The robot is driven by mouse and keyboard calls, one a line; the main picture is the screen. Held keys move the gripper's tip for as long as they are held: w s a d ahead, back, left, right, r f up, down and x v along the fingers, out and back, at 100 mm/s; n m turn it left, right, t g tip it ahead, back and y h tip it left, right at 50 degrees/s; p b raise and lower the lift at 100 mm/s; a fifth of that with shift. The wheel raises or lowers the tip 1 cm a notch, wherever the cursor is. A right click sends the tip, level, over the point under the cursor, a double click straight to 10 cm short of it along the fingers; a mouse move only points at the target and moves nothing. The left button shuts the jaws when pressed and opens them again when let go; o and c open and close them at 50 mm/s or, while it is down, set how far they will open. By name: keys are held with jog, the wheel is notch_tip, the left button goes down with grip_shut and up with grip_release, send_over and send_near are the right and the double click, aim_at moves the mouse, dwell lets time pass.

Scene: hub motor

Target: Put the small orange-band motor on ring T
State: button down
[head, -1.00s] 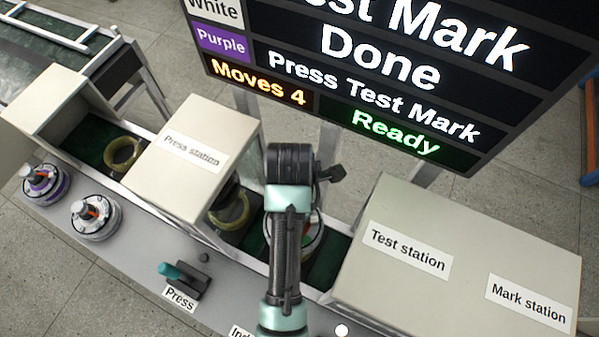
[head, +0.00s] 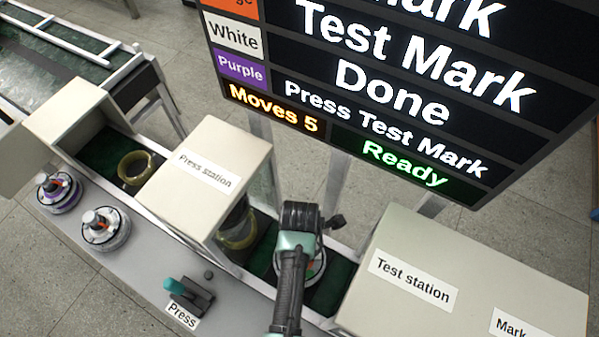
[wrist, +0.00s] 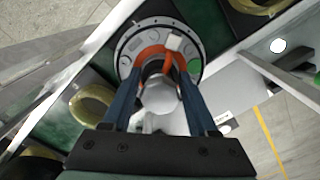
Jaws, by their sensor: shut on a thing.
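The orange-band motor (wrist: 188,30) is a round silver disc with a green dot and an orange band around its hub. My gripper (wrist: 158,82) is shut on its hub, with blue fingers on both sides. In the head view the motor (head: 316,268) is mostly hidden under my arm, at the green belt between the press and test stations. I cannot tell whether it is lifted or resting on a ring. Yellowish rings sit in the bay left of the press station (head: 137,167) and at its right opening (head: 237,235). No T label is readable.
A purple-band motor (head: 58,191) and a pale-band motor (head: 104,229) stand on the grey ledge at left. The Press lever (head: 188,293) is in front. The test station (head: 410,265) box is close on the right. The screen (head: 390,100) reads Moves 5, Ready.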

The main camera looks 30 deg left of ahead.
jog(key=shift+w, duration=0.1)
jog(key=shift+c, duration=0.9)
grip_release()
notch_tip(320, 180, up, 12)
jog(key=shift+r+b, duration=0.1)
jog(key=shift+b, duration=0.3)
